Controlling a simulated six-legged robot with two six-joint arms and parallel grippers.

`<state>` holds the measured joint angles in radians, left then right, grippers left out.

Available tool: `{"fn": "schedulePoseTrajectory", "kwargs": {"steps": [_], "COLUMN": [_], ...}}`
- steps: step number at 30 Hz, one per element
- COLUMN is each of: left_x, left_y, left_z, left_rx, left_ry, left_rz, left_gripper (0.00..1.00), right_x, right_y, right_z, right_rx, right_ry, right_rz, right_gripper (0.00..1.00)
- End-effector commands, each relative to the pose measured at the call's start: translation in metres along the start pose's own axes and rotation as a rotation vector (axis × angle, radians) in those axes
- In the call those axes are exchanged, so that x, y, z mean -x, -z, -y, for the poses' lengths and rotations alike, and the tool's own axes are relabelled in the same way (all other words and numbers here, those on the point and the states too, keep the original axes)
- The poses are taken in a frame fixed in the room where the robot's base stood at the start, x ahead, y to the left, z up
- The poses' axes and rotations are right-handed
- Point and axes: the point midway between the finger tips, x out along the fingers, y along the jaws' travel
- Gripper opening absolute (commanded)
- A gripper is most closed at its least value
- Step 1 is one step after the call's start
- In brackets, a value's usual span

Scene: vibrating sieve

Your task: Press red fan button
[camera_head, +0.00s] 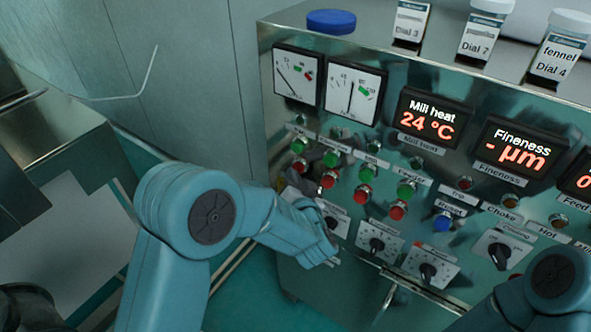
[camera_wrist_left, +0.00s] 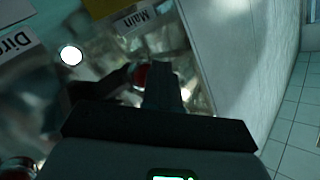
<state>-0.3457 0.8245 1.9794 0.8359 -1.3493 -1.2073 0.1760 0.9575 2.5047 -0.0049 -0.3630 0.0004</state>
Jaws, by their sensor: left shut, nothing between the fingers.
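The control panel (camera_head: 440,165) has a row of green buttons with red buttons below them. The leftmost red button (camera_head: 300,164) and the red button to its right (camera_head: 328,180) are both close to my left gripper (camera_head: 303,183). The small labels above the buttons are hard to read. In the left wrist view, the shut, empty left fingers (camera_wrist_left: 165,85) lie right beside a red button (camera_wrist_left: 140,75) and partly cover it. I cannot tell whether they touch it. My right gripper is out of view; part of the right arm shows at the lower right.
Rotary dials (camera_head: 376,245) sit below the buttons, close to my left forearm. Two gauges (camera_head: 325,85) and lit displays (camera_head: 429,121) are above. Jars (camera_head: 484,35) and a blue lid (camera_head: 331,22) stand on top. A metal cabinet (camera_head: 60,170) is at the left.

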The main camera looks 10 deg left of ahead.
Motion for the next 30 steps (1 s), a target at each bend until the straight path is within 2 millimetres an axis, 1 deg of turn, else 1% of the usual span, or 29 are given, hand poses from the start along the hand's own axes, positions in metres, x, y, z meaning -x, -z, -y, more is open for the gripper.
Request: {"fn": "schedulePoseTrajectory", "kwargs": {"steps": [9, 20, 30], "left_x": [0.011, 0.013, 0.036], "left_y": [-0.007, -0.009, -0.026], "left_z": [0.008, 0.009, 0.025], "left_rx": [0.001, 0.000, 0.000], "left_ry": [-0.001, 0.000, -0.001], "left_rz": [-0.002, -0.001, -0.001], "left_gripper": [0.00, 0.00, 0.00], "right_x": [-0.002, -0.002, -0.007], "right_y": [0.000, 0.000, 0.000], "right_z": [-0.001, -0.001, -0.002], "right_rx": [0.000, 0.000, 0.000], "right_ry": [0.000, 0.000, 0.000], "right_rz": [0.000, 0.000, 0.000], "right_gripper": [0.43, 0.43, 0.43]}}
